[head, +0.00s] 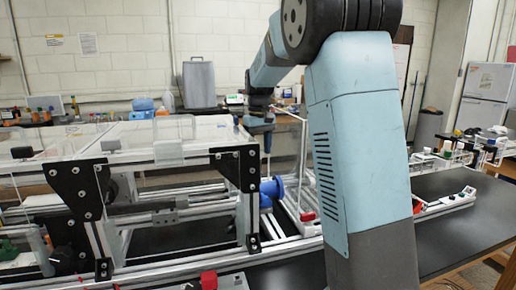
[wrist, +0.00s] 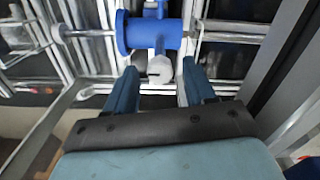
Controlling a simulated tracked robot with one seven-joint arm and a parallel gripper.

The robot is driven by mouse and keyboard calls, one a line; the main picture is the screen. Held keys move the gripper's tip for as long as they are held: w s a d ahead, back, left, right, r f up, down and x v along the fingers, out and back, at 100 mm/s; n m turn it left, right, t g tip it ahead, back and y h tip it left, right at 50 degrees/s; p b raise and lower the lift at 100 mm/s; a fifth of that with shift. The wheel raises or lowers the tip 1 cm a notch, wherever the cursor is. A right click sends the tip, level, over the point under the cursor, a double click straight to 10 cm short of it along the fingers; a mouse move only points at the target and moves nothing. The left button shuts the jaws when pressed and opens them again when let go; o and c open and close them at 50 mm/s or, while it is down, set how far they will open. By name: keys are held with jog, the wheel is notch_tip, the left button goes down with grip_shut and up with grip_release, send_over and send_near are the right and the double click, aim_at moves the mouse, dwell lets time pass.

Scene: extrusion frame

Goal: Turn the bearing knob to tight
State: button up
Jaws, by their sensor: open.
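In the wrist view, a blue cylindrical bearing body (wrist: 150,33) sits on a thin metal rod. A pale grey-white knob (wrist: 160,68) sticks out from its near side. My gripper (wrist: 160,69) is open, with one blue finger on each side of the knob and a gap visible around it. I cannot tell how deep the fingertips are relative to the knob. In the head view, my gripper (head: 267,142) points down above the blue bearing body (head: 271,187), apart from it. The knob cannot be made out there.
The aluminium extrusion frame (head: 160,265) with black corner plates (head: 73,190) and clear panels stands left of my arm. The dark tabletop (head: 450,225) at right has bare room. Metal rails run close around the bearing.

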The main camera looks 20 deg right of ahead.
jog(key=shift+c, duration=0.4)
grip_shut()
jog(key=shift+m, duration=0.3)
jog(key=m, duration=0.4)
jog(key=shift+o, duration=0.4)
grip_release()
